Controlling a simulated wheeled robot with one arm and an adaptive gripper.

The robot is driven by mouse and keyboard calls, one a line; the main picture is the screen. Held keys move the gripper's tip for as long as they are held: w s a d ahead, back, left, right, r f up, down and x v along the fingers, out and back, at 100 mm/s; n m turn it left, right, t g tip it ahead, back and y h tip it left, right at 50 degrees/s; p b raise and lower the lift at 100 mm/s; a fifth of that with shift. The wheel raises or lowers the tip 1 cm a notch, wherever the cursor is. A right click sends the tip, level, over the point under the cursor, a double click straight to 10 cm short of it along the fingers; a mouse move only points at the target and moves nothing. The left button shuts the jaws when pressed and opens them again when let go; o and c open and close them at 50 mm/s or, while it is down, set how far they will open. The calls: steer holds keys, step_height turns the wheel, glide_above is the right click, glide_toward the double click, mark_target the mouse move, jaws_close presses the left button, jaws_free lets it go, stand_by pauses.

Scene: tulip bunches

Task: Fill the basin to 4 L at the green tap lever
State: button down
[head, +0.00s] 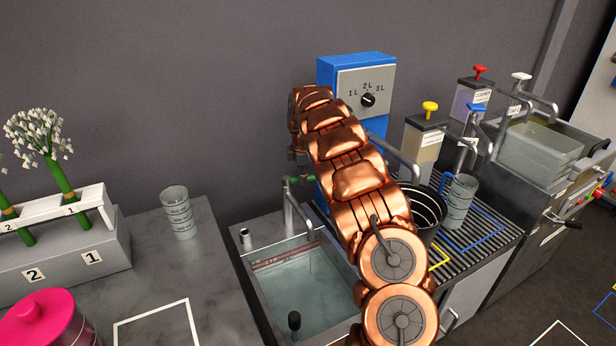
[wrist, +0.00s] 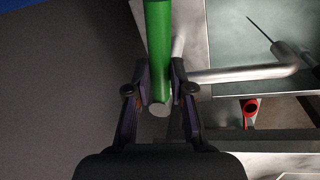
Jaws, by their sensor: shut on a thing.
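The basin (head: 247,262) is a steel sink holding clear water, with a reddish marking line on its inner back wall; I cannot read a litre value. The tap (head: 288,205) stands at its back edge. The green tap lever (head: 305,178) shows partly behind my arm in the head view. In the wrist view my gripper (wrist: 161,78) is shut on the green lever (wrist: 158,40), one finger on each side. The tap's metal spout (wrist: 240,74) runs to the right over the basin. My arm hides most of my gripper in the head view.
A blue dial box (head: 325,75) marked 1 L, 2 L, 3 L is behind my arm. A black bucket (head: 428,208) and a clear measuring jug (head: 460,200) stand on the drain rack to the right. Another jug (head: 178,212) stands on the left counter.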

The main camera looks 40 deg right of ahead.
steer(key=shift+f, duration=0.1)
steer(key=c, duration=1)
jaws_free()
steer(key=r, duration=0.4)
steer(key=s+r, duration=0.1)
steer(key=r, duration=0.3)
steer(key=s+a+r, duration=0.1)
steer(key=r, duration=0.3)
steer(key=shift+s, duration=0.1)
